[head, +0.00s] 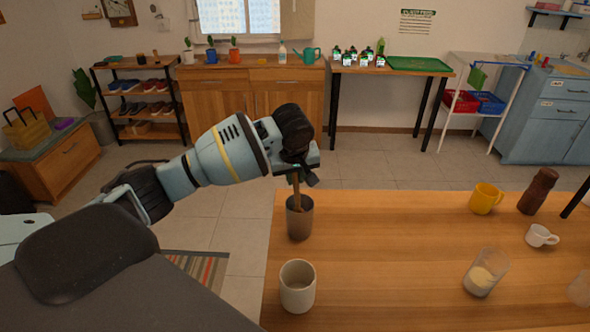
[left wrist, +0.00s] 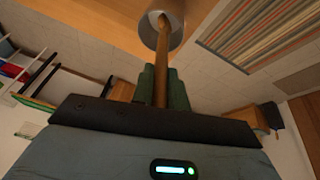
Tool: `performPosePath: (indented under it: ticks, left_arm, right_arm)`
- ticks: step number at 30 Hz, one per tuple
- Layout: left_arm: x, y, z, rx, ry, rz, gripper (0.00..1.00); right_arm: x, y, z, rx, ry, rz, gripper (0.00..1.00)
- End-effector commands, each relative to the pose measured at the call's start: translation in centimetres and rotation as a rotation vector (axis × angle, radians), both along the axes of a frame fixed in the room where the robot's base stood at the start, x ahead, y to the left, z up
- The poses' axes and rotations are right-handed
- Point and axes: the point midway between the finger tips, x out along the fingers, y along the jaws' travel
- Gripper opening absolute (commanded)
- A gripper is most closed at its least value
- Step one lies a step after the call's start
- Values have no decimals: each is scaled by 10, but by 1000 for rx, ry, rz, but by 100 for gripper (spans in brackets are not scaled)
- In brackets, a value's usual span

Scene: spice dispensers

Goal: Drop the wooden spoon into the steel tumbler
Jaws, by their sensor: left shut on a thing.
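The steel tumbler (head: 299,222) is a grey-brown cup standing upright near the left edge of the wooden table. My left gripper (head: 296,178) is shut on the wooden spoon (head: 297,189), just above the tumbler. The spoon points down, and its lower end appears to be inside the tumbler's mouth. In the left wrist view, the spoon (left wrist: 161,70) runs from between the green fingers to the mouth of the tumbler (left wrist: 174,37). The spoon's upper end is hidden by the gripper. My right gripper is not in view.
A pale cup (head: 297,291) stands in front of the tumbler. Farther right on the table (head: 390,255) are a yellow mug (head: 484,199), a dark brown bottle-like thing (head: 536,191), a white cup (head: 541,237) and a glass (head: 483,275). The table's middle is clear.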

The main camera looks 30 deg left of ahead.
Motion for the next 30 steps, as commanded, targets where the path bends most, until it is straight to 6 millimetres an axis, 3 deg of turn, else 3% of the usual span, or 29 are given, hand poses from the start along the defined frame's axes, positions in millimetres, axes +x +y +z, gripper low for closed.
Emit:
performPosePath:
  ticks: [12,27,28,30]
  left_arm:
    - [0,0,-26,1,2,1,0]
    - [0,0,-30,1,0,0,0]
    - [0,0,-30,1,0,0,19]
    - [0,0,-30,1,0,0,28]
  right_arm:
    - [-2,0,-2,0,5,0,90]
    - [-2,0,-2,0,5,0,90]
    - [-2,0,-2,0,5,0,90]
    - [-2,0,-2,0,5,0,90]
